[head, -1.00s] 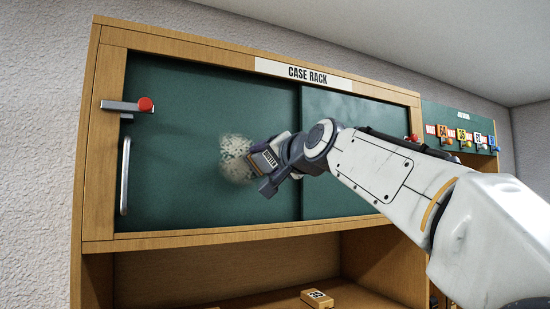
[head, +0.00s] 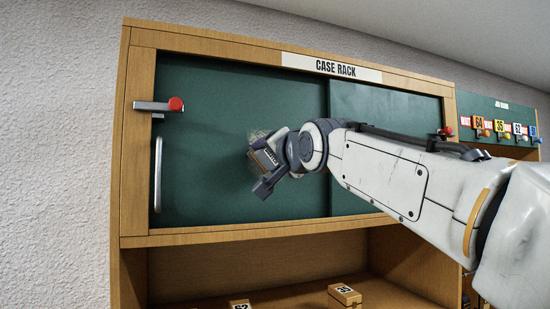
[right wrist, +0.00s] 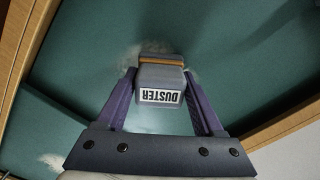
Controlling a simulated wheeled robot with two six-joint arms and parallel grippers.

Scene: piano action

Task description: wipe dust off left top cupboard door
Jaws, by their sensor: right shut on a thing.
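The left top cupboard door (head: 205,185) is a dark green sliding panel with a pale upright handle (head: 157,175) at its left edge. My right gripper (head: 266,165) is in front of its right half, shut on the duster (head: 262,158), a grey block labelled DUSTER. The duster (right wrist: 160,82) sits between both fingers in the right wrist view, at or very near the door; contact is unclear. Pale dust (head: 256,138) shows above the duster and on both sides of it in the wrist view (right wrist: 130,58). The gripper hides part of the dusty area. My left gripper is out of view.
A red-knobbed latch (head: 175,104) juts out at the door's upper left. The right green door (head: 375,105) adjoins, with a pale smudge. Numbered wooden blocks (head: 344,296) lie on the shelf below. A board with numbered tags (head: 497,128) is at right.

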